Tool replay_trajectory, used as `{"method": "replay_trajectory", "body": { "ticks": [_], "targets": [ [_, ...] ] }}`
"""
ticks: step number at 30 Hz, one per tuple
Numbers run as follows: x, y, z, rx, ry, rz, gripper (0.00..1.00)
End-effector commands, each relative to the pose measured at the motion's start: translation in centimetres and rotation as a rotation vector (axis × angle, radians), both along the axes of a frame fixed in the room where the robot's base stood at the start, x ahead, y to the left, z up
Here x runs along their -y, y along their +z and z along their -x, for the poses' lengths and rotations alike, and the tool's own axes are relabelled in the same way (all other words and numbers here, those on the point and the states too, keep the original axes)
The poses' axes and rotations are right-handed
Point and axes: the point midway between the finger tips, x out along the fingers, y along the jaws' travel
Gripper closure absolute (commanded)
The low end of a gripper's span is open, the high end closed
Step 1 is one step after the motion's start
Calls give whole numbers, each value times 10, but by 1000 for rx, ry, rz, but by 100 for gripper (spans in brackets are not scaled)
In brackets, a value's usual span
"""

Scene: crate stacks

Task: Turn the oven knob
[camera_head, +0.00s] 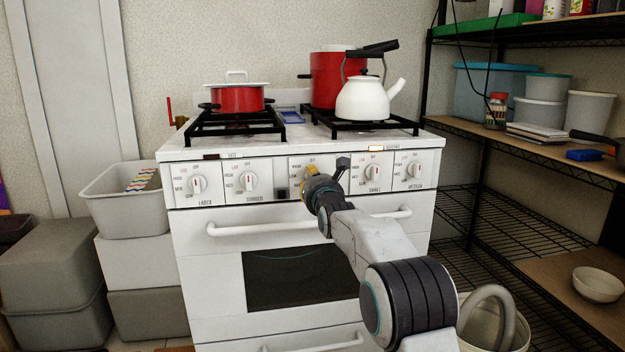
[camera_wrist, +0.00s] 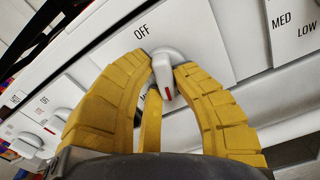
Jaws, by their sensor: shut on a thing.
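The white stove (camera_head: 210,255) stands ahead with a row of white knobs on its front panel. My gripper (camera_head: 312,176) is at the middle panel section and covers most of the knob there in the head view. In the wrist view, my gripper's yellow fingers (camera_wrist: 166,70) are closed on either side of the white oven knob (camera_wrist: 162,72). The knob's red mark shows at its lower end, on the side away from the OFF label (camera_wrist: 141,32). The knob's base is partly hidden by the fingers.
Other knobs sit left (camera_head: 248,181) and right (camera_head: 374,173) of my gripper. The oven handle (camera_head: 270,228) juts out below the panel. A red pot (camera_head: 238,99) and a white kettle (camera_head: 362,101) stand on top. Crates (camera_head: 130,200) are left, wire shelves (camera_head: 470,215) right.

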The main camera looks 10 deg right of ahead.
Motion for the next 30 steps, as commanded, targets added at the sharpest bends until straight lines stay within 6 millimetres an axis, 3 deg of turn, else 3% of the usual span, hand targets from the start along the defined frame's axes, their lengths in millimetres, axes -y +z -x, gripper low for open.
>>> {"method": "replay_trajectory", "body": {
  "ticks": [9,24,25,30],
  "targets": [
    [1,0,0,2,-2,93,100],
    [1,0,0,2,-3,106,100],
    [1,0,0,2,-3,106,74],
    [1,0,0,1,-2,105,59]
  ]
}}
